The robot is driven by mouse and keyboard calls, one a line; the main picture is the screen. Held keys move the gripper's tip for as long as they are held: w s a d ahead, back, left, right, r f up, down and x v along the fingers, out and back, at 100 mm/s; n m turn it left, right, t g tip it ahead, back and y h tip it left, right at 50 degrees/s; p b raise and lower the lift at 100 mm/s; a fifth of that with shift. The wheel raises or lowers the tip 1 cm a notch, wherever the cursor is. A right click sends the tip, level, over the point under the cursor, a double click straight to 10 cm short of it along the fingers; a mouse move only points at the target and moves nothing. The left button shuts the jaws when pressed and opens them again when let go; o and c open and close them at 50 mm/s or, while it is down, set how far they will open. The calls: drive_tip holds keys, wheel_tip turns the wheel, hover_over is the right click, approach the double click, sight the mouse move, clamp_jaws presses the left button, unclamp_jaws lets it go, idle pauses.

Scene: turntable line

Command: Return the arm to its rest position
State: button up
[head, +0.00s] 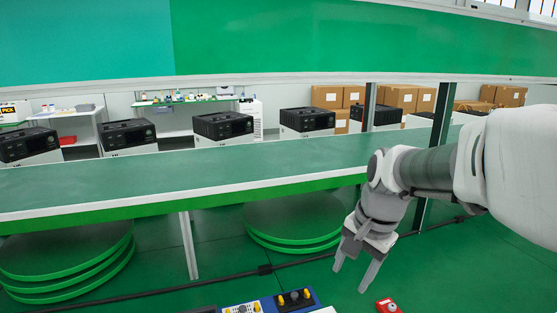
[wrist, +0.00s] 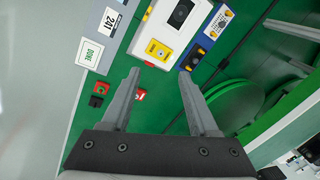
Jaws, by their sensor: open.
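My arm reaches in from the right in the head view. My gripper (head: 357,270) points down in front of the green line, at the lower right of the middle. In the wrist view my gripper (wrist: 156,80) shows two grey fingers well apart, with nothing between them. It is open and empty. Below it stands a surface with a white device (wrist: 172,22), a blue panel (wrist: 204,38) with knobs, and small red blocks. The blue panel also shows in the head view (head: 262,306), cut off by the lower edge.
A long green counter (head: 150,182) runs across behind my gripper. Black-topped boxes (head: 222,126) stand behind it. Stacked green discs (head: 295,225) lie under it at the middle, more (head: 66,262) at left. A red block (head: 388,306) is at the lower right. Open floor shows between.

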drive_tip(key=s+r+n+t+h, duration=0.1)
drive_tip(key=s+r+n+t, duration=0.2)
drive_tip(key=s+n, duration=0.6)
drive_tip(key=shift+s, duration=3.4)
